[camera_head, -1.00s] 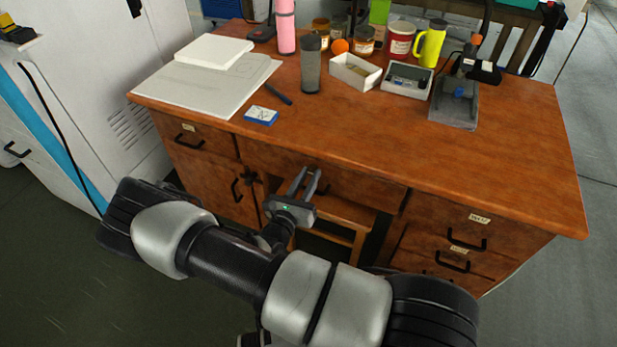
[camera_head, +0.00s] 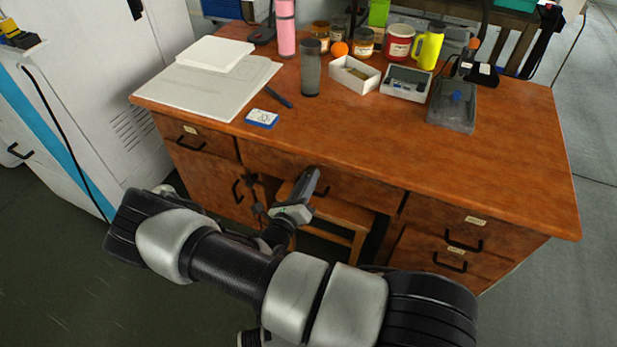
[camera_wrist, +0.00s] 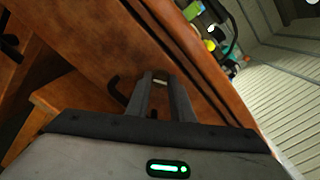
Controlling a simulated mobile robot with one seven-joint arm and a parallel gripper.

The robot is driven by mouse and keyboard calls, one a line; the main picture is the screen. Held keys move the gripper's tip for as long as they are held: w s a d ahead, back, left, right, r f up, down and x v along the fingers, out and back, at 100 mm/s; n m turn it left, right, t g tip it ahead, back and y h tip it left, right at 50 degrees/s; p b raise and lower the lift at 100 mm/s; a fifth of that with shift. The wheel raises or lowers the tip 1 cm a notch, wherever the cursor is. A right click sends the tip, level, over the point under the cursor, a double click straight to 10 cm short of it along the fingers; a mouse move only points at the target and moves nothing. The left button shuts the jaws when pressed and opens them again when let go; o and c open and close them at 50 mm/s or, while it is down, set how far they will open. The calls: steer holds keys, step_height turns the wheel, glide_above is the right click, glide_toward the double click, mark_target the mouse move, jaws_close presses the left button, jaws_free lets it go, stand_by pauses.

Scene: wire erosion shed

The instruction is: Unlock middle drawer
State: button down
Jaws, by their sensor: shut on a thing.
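The wooden desk's wide middle drawer (camera_head: 365,190) is flush with the desk front, under the desktop. My gripper (camera_head: 314,174) is at the drawer front, left of its middle. In the wrist view, my gripper (camera_wrist: 160,84) is shut on a small pale metallic piece, seemingly the key (camera_wrist: 159,80), at the drawer's face. The fingers hide most of it, and its turn cannot be made out. The drawer's dark handle (camera_wrist: 116,90) shows just left of the fingers. In the head view, the wrist and fingers cover the lock.
A wooden stool (camera_head: 345,222) stands under the drawer, close to my wrist. Side drawers (camera_head: 470,231) are at the right, and a cabinet door (camera_head: 215,185) at the left. The desktop holds papers (camera_head: 210,90), a blue-white box (camera_head: 262,118), a scale (camera_head: 407,84) and several jars.

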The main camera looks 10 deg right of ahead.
steer(key=n+p, duration=0.1)
steer(key=n, duration=0.5)
steer(key=shift+n, duration=0.3)
steer(key=n, duration=0.5)
steer(key=shift+n, duration=0.3)
steer(key=c, duration=1.6)
jaws_free()
steer(key=shift+o, duration=0.3)
steer(key=shift+a, duration=0.1)
steer(key=p+v, duration=0.1)
steer(key=v, duration=1.6)
steer(key=shift+s+p, duration=0.15)
steer(key=shift+p, duration=0.15)
